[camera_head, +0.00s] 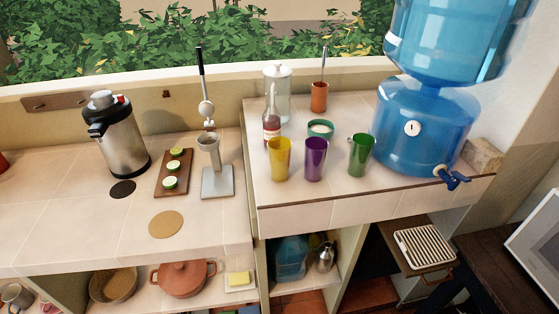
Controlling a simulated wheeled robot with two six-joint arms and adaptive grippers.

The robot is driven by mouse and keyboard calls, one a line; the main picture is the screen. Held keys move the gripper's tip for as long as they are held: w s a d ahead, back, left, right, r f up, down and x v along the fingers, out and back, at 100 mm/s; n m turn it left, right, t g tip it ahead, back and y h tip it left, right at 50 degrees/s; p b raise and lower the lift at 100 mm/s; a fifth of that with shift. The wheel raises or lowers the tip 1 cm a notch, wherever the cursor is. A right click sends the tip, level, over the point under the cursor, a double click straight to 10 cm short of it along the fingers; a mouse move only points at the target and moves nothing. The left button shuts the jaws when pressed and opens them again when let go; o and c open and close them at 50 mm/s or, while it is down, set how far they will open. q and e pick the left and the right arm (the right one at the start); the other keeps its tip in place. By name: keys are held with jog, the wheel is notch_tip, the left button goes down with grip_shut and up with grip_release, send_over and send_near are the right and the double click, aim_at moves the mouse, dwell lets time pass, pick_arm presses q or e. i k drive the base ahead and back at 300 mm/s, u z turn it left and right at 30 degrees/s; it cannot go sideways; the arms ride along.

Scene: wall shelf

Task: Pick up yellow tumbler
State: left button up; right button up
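The yellow tumbler (280,160) stands upright on the raised tiled counter, near its front left. A purple tumbler (314,160) stands close to its right, and a green tumbler (361,156) stands further right. A dark bottle with a light label (271,126) is just behind the yellow tumbler. Neither of my grippers shows in the head view.
The raised counter (320,211) has a bare front strip. A teal bowl (320,131), a glass jar (279,90) and an orange cup (319,97) stand behind the tumblers. A large blue water dispenser (425,125) is right. A juicer (217,183) stands left on the lower counter.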

aim_at(280, 148)
jog(key=u, duration=0.55)
jog(key=k, duration=1.25)
jog(key=z, duration=0.6)
jog(key=i, duration=1.05)
jog(key=z, duration=0.85)
